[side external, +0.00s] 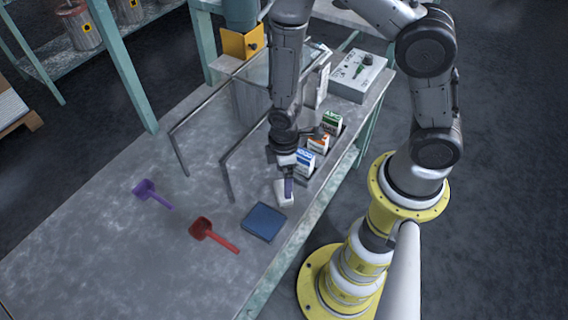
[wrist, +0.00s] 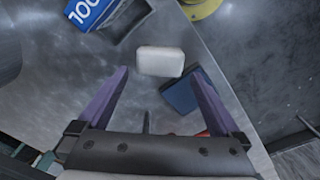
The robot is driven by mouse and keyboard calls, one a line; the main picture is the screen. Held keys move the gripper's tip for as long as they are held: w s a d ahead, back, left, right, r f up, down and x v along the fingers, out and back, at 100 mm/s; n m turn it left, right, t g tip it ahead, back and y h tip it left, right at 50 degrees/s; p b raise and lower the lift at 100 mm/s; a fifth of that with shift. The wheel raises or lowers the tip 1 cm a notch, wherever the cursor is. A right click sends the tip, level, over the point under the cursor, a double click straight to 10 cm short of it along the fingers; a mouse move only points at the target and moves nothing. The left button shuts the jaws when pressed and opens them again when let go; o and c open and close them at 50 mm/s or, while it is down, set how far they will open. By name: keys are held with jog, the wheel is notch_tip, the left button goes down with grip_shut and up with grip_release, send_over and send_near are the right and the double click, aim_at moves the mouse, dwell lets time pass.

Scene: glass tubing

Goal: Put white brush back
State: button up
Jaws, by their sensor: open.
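The white brush (side external: 284,196) looks like a small white rounded block on the grey table, beside the blue square pad (side external: 264,222); no bristles show. In the wrist view the brush (wrist: 160,61) lies ahead, between the lines of my two purple fingers, with a gap to each side. My gripper (side external: 287,184) is open and points down just over the brush, one finger partly covering it in the side view. In the wrist view my gripper (wrist: 160,76) has nothing between its fingers. I cannot tell its exact height over the brush.
A rack with green, orange and blue cartons (side external: 306,162) stands close behind my gripper. A red scoop (side external: 213,233) and a purple scoop (side external: 151,193) lie to the left. Thin metal frames (side external: 226,178) rise near the arm. The table's front left is clear.

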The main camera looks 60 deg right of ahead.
jog(key=d+r+m+t, duration=0.3)
jog(key=r+m, duration=0.1)
jog(key=r, duration=1.7)
jog(key=s+d+r+m+t, duration=0.1)
jog(key=s+r+m, duration=0.1)
jog(key=s+r, duration=0.3)
jog(key=s+d+r+m+t, duration=0.1)
jog(key=s+d+r+m, duration=0.1)
jog(key=s+r, duration=0.4)
jog(key=shift+d+r+m+t, duration=0.2)
jog(key=shift+d+m+t, duration=0.1)
jog(key=shift+m, duration=0.2)
